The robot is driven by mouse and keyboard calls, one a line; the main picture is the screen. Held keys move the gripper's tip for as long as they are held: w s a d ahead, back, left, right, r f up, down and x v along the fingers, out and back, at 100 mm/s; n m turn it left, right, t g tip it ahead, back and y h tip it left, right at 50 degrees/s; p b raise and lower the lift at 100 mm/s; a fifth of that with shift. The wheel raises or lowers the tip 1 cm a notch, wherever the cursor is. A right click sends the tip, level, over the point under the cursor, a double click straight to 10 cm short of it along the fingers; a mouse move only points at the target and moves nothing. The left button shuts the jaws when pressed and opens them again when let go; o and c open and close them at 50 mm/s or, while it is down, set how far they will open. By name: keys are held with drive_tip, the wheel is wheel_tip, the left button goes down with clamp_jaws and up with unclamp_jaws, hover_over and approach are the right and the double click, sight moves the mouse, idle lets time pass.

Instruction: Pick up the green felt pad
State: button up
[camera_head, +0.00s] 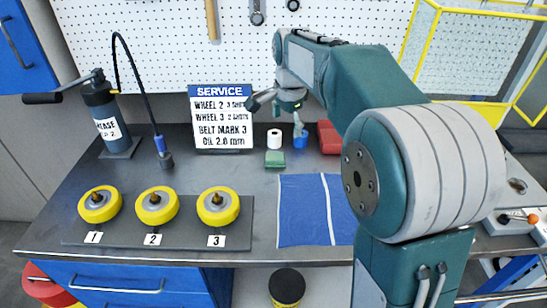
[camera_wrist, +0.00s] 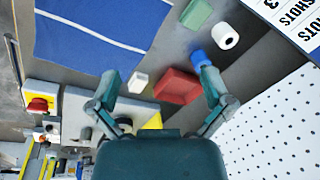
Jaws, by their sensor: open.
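In the wrist view the pad (camera_wrist: 196,14) is at the top edge, beyond the fingertips. My gripper (camera_head: 277,114) is open and empty above the back of the bench, higher than the pad and behind it. In the wrist view its two fingers (camera_wrist: 160,80) are spread wide, with nothing held between them.
The white roll (camera_head: 274,139), a blue item (camera_head: 300,139) and a red block (camera_head: 328,138) stand behind the pad. The service sign (camera_head: 221,118) is at back left. Yellow wheels (camera_head: 157,206) sit front left. The blue cloth (camera_head: 302,212) lies to the right.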

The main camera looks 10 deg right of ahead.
sight(275, 155)
drive_tip(key=w+f+m, duration=0.2)
drive_tip(key=w+f, duration=0.1)
drive_tip(key=w+f+m+g, duration=0.1)
drive_tip(key=w+f+m, duration=0.1)
drive_tip(key=w+f, duration=0.2)
drive_tip(key=w+f+m, duration=0.2)
drive_tip(key=w+f, duration=0.1)
drive_tip(key=w, duration=0.1)
drive_tip(key=shift+w+a+f+m+g, duration=0.2)
drive_tip(key=shift+w+f+m+g, duration=0.1)
drive_tip(key=shift+m+g, duration=0.1)
wheel_tip(275, 155, down, 5)
drive_tip(key=shift+f, duration=0.2)
drive_tip(key=shift+w+d+f, duration=0.1)
drive_tip(key=shift+w+f, duration=0.05)
drive_tip(key=shift+f, duration=1.2)
drive_tip(key=shift+w+f, duration=0.15)
drive_tip(key=shift+f, duration=1.15)
drive_tip(key=c, duration=1.1)
